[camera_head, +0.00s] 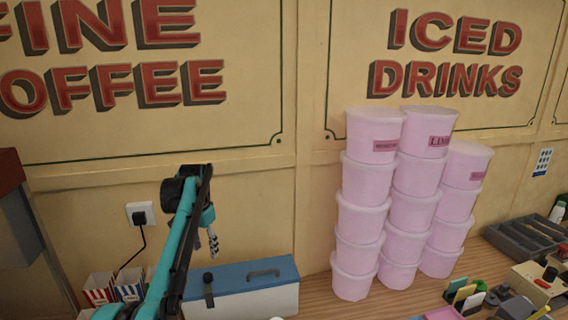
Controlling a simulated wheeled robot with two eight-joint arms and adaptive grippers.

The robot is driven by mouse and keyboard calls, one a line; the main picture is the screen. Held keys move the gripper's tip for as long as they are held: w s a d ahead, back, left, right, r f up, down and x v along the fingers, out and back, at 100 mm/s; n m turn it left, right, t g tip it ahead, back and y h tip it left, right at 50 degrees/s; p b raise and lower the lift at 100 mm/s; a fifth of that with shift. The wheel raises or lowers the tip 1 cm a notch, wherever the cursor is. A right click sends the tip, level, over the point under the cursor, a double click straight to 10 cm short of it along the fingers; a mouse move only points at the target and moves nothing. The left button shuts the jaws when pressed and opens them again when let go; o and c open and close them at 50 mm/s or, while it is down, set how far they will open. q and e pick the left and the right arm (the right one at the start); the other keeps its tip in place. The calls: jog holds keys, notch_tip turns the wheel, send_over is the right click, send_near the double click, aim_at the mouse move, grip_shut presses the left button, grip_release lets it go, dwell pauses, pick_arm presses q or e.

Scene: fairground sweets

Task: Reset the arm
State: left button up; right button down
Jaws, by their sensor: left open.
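My left arm, teal and black, rises from the bottom of the view and bends at a black joint in front of the wall. My left gripper (205,245) hangs down from it, open, with its fingers apart. I see nothing held between the fingers. It is in front of the cream wall, above the blue-lidded box in the picture. My right gripper is not in view.
A white box with a blue lid (225,277) stands on the wooden counter (322,303). Stacked pink tubs (366,182) stand right of it. Striped cartons (100,289) are at left, below a wall socket (141,214). A grey tray (525,238) and small items crowd the right.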

pick_arm(q)
jog(key=s+d+f+n+t+b, duration=0.1)
jog(key=s+d+f+b, duration=0.15)
jog(key=s, duration=0.35)
jog(key=s+d+f+n+t+b, duration=0.1)
jog(key=s+f+b, duration=0.15)
jog(key=s, duration=0.35)
jog(key=s+d+f+n+t+b, duration=0.1)
jog(key=s+d+b, duration=0.1)
jog(key=s+b, duration=0.3)
jog(key=s+d+f+n+t+b, duration=0.2)
jog(key=s+f+b, duration=0.4)
jog(key=s+f, duration=1.3)
jog(key=shift+d+f+t, duration=0.35)
jog(key=shift+d+t, duration=0.25)
jog(key=shift+d, duration=0.1)
